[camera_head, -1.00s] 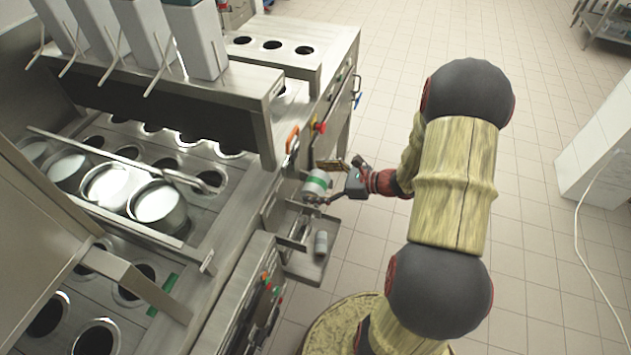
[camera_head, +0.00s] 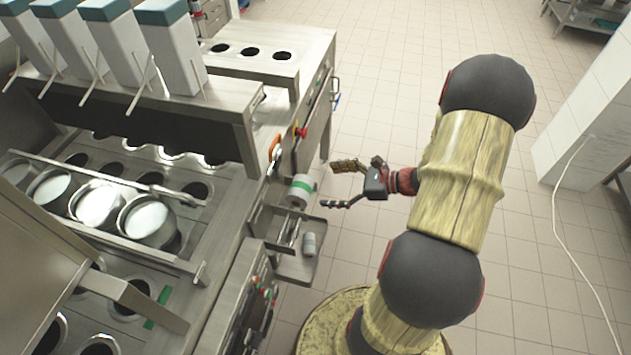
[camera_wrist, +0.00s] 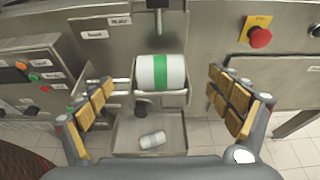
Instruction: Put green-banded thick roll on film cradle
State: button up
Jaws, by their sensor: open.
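The green-banded thick roll (camera_wrist: 160,72) is white with a green stripe around its middle. In the wrist view it lies sideways on the film cradle (camera_wrist: 117,92), a metal holder at the machine's side. The roll also shows in the head view (camera_head: 301,190), at the machine's edge. My gripper (camera_head: 337,184) is open and empty, a short way to the right of the roll. In the wrist view its two padded fingers (camera_wrist: 166,98) stand wide apart, one on each side of the roll and clear of it.
A small grey-white roll (camera_wrist: 152,140) lies on the metal tray (camera_wrist: 186,150) below the cradle. A red emergency knob (camera_wrist: 260,37) sits on the panel at the right. The filler machine fills the left of the head view. Open tiled floor (camera_head: 390,90) lies behind my arm.

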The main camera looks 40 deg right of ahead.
jog(key=s+a+r+n+g+h, duration=0.1)
jog(key=s+a+r+n+g, duration=0.1)
jog(key=a+r+n+g, duration=0.35)
jog(key=s+a+r+n+g, duration=0.3)
jog(key=a+r+n, duration=0.3)
jog(key=a+n, duration=0.25)
jog(key=s+a+r+n+t+h, duration=0.1)
jog(key=s+a+r+n+h, duration=0.2)
jog(key=r+n, duration=0.3)
jog(key=s+a+r+n+t+h, duration=0.2)
jog(key=s+a+r+n+h, duration=0.1)
jog(key=r+n, duration=0.3)
jog(key=shift+s+r+n+h, duration=0.25)
jog(key=shift+s+n+h, duration=0.5)
jog(key=shift+n, duration=0.45)
